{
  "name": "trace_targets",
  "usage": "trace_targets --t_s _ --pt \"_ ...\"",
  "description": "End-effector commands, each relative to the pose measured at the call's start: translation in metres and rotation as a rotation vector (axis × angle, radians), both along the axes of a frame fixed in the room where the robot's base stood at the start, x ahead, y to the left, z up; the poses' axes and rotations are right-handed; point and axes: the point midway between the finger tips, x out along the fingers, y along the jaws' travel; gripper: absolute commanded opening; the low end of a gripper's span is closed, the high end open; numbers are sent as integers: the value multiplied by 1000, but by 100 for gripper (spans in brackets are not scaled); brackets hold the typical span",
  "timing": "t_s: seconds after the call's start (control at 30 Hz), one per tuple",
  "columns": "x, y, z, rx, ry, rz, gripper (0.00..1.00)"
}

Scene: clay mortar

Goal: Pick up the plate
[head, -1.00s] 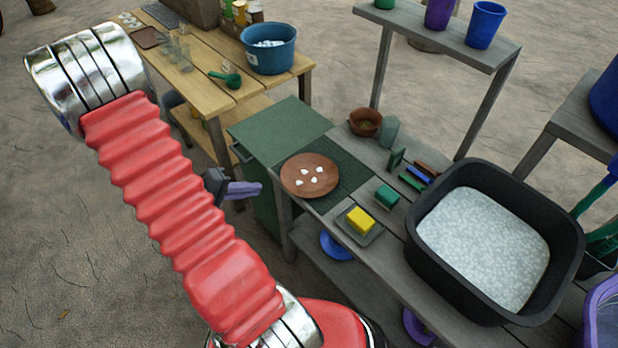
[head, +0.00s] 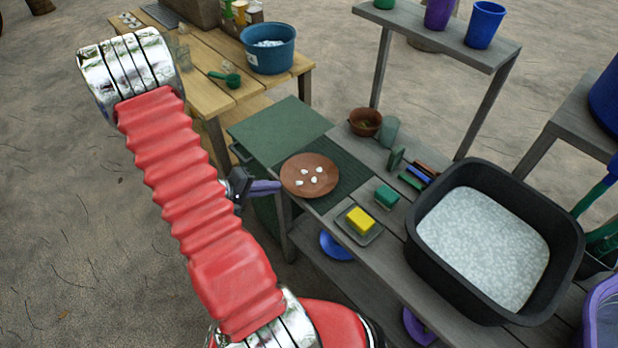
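The plate (head: 297,186) is a round, flat, reddish-brown clay disc with several small white pieces on it. It lies on a dark green ribbed mat (head: 347,180) near the front left edge of the grey wooden bench. My gripper (head: 268,187) shows as purple fingers just left of the plate, at about its front left rim. In this view the fingertips come very close to the rim; I cannot tell whether they touch it. My red arm hides part of the gripper, and the finger gap does not show.
A yellow block on a small tray (head: 369,234), a green block (head: 387,196) and a brown bowl (head: 365,122) stand near the plate. A large black tub (head: 430,253) fills the bench's right. A green panel (head: 280,133) adjoins the mat.

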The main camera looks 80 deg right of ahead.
Motion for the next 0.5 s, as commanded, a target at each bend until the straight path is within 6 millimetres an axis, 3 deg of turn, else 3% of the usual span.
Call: trace_targets --t_s 0.27,0.5 --pt "-22 -21 -20 2 1 -3 7" --pt "-26 -25 -23 1 -1 0 7"
